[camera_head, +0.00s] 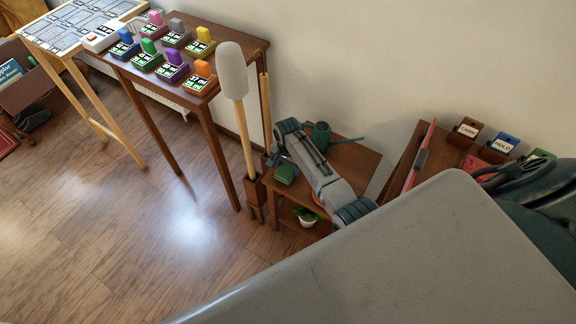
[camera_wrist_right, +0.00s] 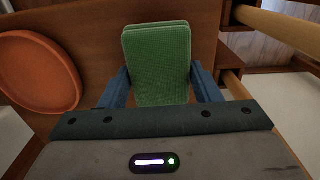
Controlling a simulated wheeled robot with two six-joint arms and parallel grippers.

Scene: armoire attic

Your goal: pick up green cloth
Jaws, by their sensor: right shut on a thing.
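The green cloth (camera_head: 285,173) is a small folded pad, seen at the small brown side table (camera_head: 352,160). In the right wrist view the cloth (camera_wrist_right: 157,55) stands out ahead of the jaws, with a blue finger on either side of it. My right gripper (camera_head: 278,156) is shut on the cloth, and its arm reaches in from the lower right over the side table. I cannot tell whether the cloth still touches the table. My left gripper is out of view.
A dark green watering can (camera_head: 319,136) stands behind my right arm. A potted plant (camera_head: 306,217) is on the lower shelf. An orange dish (camera_wrist_right: 38,72) is left of the cloth. A tall padded stick (camera_head: 235,85) stands left of the side table. Open floor lies further left.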

